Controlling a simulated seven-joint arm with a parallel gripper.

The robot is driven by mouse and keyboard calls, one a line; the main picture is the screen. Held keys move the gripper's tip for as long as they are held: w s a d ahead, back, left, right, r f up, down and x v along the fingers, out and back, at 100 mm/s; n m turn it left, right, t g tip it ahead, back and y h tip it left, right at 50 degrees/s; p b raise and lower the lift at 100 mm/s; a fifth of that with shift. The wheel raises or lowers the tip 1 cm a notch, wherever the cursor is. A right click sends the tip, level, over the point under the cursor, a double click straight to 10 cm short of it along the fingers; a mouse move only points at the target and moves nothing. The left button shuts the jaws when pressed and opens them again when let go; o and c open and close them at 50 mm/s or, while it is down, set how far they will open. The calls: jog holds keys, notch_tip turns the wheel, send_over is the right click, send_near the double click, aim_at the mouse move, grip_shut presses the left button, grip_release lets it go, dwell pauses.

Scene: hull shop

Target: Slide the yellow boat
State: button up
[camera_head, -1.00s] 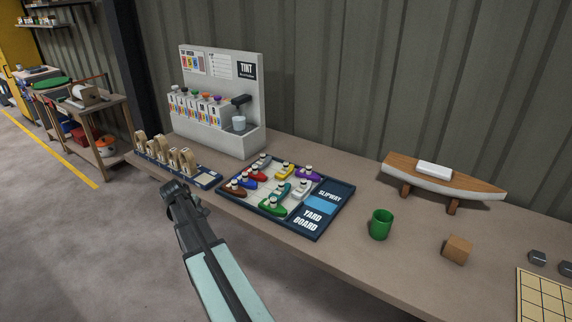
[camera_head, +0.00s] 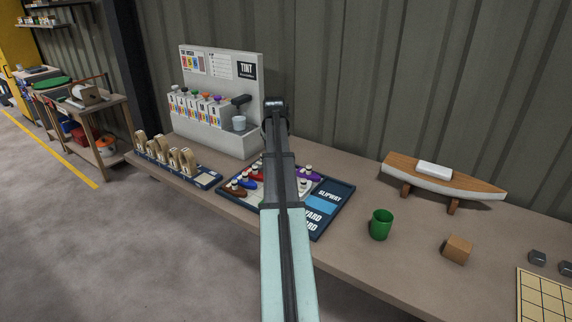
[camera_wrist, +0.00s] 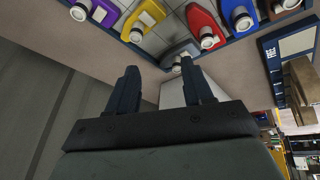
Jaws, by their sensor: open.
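The yellow boat (camera_wrist: 143,20) shows in the wrist view near the top, with a white funnel-like knob. It lies on the tray between the purple boat (camera_wrist: 95,13) and the red boat (camera_wrist: 203,27). In the head view my arm hides it. My gripper (camera_wrist: 161,84) is open and empty, its two fingers apart and touching no boat. In the head view my gripper (camera_head: 275,106) is raised at the tray's far side, in front of the wall. The yard board tray (camera_head: 338,206) is partly covered by my arm.
A grey boat (camera_wrist: 180,52) sits at the tray's edge. The tint dispenser (camera_head: 250,88) stands behind left, and tape rolls (camera_head: 165,152) stand at left. A green mug (camera_head: 380,224), wooden block (camera_head: 457,249) and model hull (camera_head: 440,181) are at right, with bare bench between.

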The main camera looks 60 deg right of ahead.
jog(key=s+d+m, duration=0.3)
jog(key=s+d, duration=0.1)
jog(key=x, duration=0.8)
jog(key=w+x, duration=0.1)
jog(key=x, duration=0.4)
jog(key=shift+a, duration=0.25)
jog(key=shift+c, duration=0.2)
grip_shut()
